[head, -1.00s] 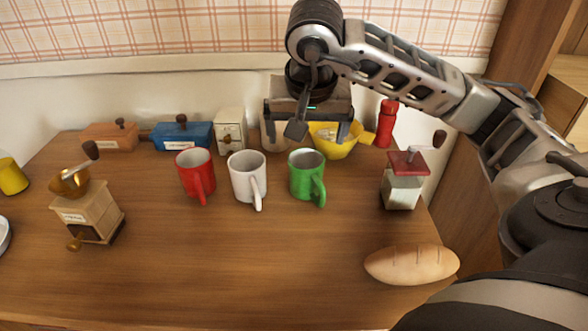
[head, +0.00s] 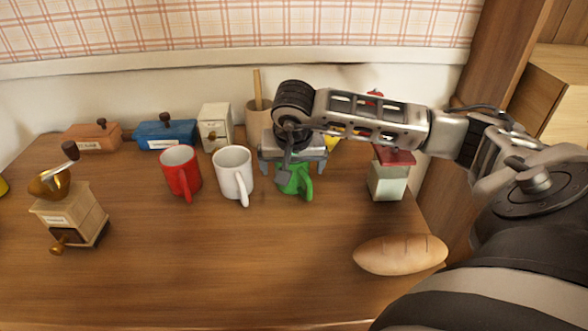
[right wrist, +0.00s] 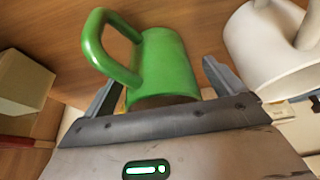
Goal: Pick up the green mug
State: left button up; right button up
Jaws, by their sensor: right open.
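The green mug (head: 297,184) stands on the table, to the right of the white mug. Its upper part is hidden behind my right gripper in the head view. My right gripper (head: 292,173) is open and points down over the mug. In the right wrist view the green mug (right wrist: 165,65), with its handle toward the upper left, lies between the two spread fingers of my right gripper (right wrist: 155,85). I cannot tell whether the fingers touch it. My left gripper is not in view.
The white mug (head: 232,173) stands close left of the green mug, with the red mug (head: 180,171) beyond it. A red-topped grinder (head: 388,180) stands to the right. A bread loaf (head: 400,255) lies at front right. The front middle of the table is clear.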

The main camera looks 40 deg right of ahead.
jog(key=shift+w+d+f, duration=0.1)
jog(key=shift+w+f, duration=0.05)
jog(key=shift+f, duration=0.4)
jog(key=c, duration=1.2)
jog(key=shift+r, duration=0.1)
